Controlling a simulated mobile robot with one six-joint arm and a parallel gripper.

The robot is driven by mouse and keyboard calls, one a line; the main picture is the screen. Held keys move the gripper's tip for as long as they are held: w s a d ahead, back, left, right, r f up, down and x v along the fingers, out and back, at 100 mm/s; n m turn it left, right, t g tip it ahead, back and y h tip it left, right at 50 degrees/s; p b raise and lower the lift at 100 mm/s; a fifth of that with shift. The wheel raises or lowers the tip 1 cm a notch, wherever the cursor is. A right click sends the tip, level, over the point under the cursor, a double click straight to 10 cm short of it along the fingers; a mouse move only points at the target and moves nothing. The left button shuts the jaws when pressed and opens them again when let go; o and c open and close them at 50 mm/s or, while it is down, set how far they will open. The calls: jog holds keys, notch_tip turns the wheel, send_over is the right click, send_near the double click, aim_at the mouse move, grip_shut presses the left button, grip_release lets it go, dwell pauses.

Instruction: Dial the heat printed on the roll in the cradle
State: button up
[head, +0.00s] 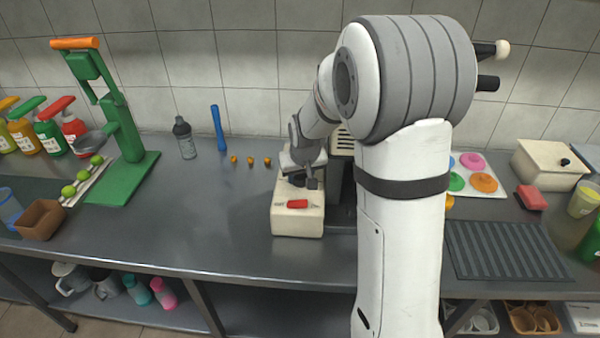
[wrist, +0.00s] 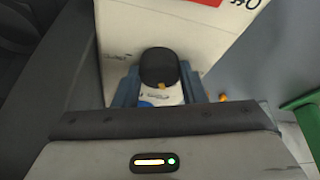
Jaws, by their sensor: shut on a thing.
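A cream box (head: 296,223) stands on the counter, with a red mark or tab (head: 297,204) on it. My gripper (head: 308,182) is over the top of this box. In the wrist view my gripper (wrist: 160,92) has its blue-grey fingers on both sides of a black round knob (wrist: 158,66) and is shut on it. A small yellow-orange mark (wrist: 162,86) shows at the knob's near edge. Any scale around the knob is hidden or too small to read. I cannot make out the roll or its cradle; my arm covers part of the counter.
A dark machine (head: 342,190) stands right behind the box, partly covered by my arm. To the left are a green press (head: 125,150), a grey bottle (head: 184,138) and a blue bar (head: 218,128). A ribbed dark mat (head: 505,250) lies right.

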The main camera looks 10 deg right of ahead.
dwell(0.3)
jog(key=o, duration=1)
jog(key=shift+a+f+m+b, duration=0.1)
jog(key=shift+m+b, duration=0.2)
jog(key=shift+b, duration=0.15)
